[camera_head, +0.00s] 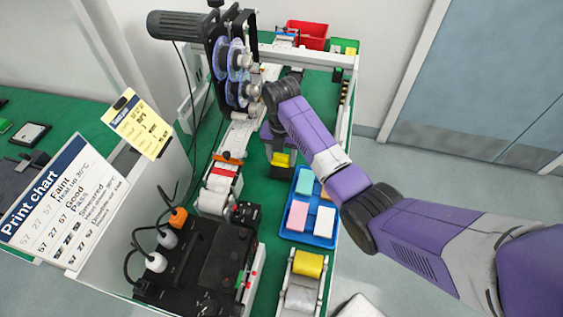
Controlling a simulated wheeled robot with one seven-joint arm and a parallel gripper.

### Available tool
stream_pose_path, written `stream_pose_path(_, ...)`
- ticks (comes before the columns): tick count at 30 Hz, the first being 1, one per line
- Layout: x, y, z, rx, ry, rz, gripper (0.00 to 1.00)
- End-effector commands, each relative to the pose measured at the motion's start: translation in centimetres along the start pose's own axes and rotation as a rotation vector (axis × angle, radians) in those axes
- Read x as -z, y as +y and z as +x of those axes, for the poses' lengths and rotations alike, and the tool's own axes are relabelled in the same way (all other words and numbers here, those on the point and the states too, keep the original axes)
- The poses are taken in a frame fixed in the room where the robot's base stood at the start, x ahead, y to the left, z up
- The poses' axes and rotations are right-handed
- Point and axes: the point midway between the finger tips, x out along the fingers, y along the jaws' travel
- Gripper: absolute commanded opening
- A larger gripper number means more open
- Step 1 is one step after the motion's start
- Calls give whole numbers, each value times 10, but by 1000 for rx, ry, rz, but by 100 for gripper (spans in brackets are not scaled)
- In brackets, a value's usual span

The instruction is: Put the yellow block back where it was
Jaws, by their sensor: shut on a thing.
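The yellow block (281,159) is between the dark fingers of my gripper (282,168), which is shut on it. My gripper is over the green bench top, just up and left of the blue tray (284,234). The fingers hide part of the block, and I cannot tell whether it touches the bench. The tray holds a pink block (297,215), a white block (324,221), a pale blue-green block (305,181) and an orange block that is partly covered by my arm.
A coder machine with reels (234,75) stands at the back left. A black control box (200,262) with plugs is at the front left. A yellow roll (308,263) sits in front of the tray. A red bin (307,35) is at the far end.

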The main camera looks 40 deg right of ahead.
Motion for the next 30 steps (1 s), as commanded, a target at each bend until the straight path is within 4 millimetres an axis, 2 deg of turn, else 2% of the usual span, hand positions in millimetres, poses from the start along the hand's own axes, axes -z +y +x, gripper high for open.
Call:
stream_pose_path(6,1,0,28,2,2,0,13)
stream_pose_path(19,1,0,36,1,2,0,13)
stream_pose_path(20,1,0,36,1,2,0,56)
stream_pose_path(23,1,0,35,1,2,0,75)
stream_pose_path(30,1,0,35,1,2,0,76)
